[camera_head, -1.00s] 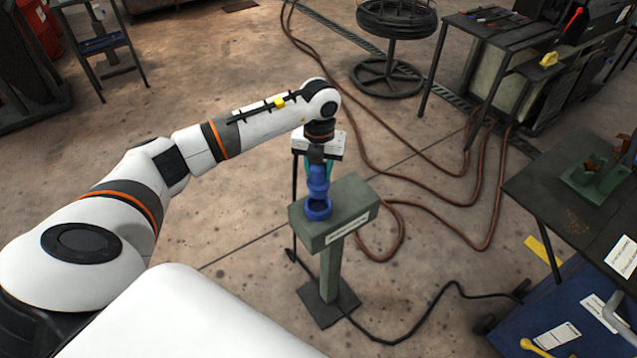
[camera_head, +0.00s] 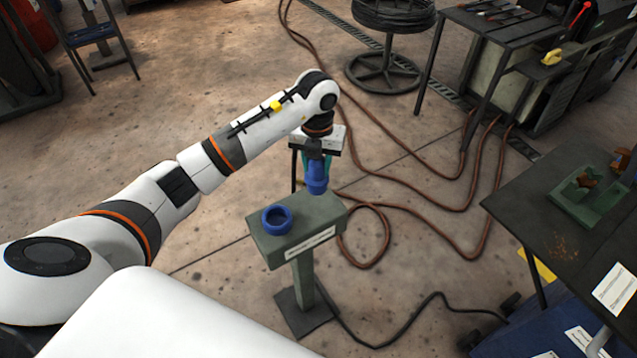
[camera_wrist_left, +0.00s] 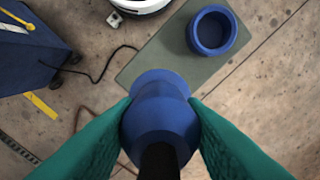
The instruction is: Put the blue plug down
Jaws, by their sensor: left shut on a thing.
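My left gripper (camera_head: 315,160) is shut on the blue plug (camera_head: 316,179) and holds it upright by its upper part. In the left wrist view the plug (camera_wrist_left: 160,115) sits between the two green fingers. A blue ring-shaped socket (camera_head: 277,219) stands on the left part of the green pedestal top (camera_head: 315,217); it also shows in the left wrist view (camera_wrist_left: 194,32). The plug is to the right of the socket, over or near the pedestal's back right edge. I cannot tell whether it touches the top. My right gripper is not in view.
A dark table (camera_head: 545,200) with a green fixture (camera_head: 590,200) stands at the right, above a blue cart (camera_head: 540,330). Brown hoses (camera_head: 400,160) and a black cable (camera_head: 400,335) lie on the floor. A wire reel (camera_head: 388,65) stands behind. The pedestal top's right part looks bare.

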